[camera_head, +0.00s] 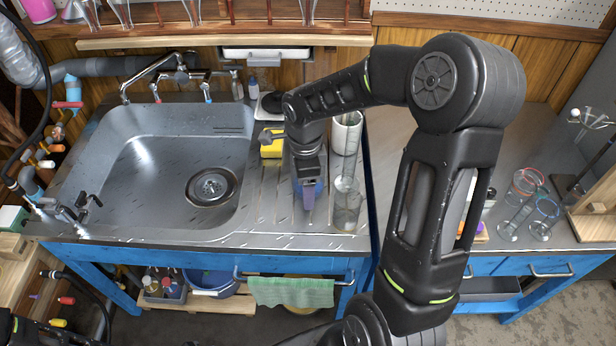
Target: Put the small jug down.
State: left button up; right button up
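My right arm reaches over the drainboard (265,205) beside the sink. My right gripper (308,192) points down low over the ribbed metal. A small bluish-purple shape shows at its fingers; I cannot make out whether this is the small jug, or whether it touches the board. The wrist hides most of that spot. A clear glass beaker (347,212) stands just right of the gripper, apart from it. My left gripper is not in view; only a dark piece of my arm shows at the bottom left corner.
The sink basin (150,165) lies left and looks empty. A yellow sponge (271,146) is behind the gripper on the left. A white container (346,133) with a tall glass tube stands behind the beaker. Glass cylinders (520,205) stand on the right bench.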

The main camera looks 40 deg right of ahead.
jog(key=shift+f, duration=1.5)
grip_shut()
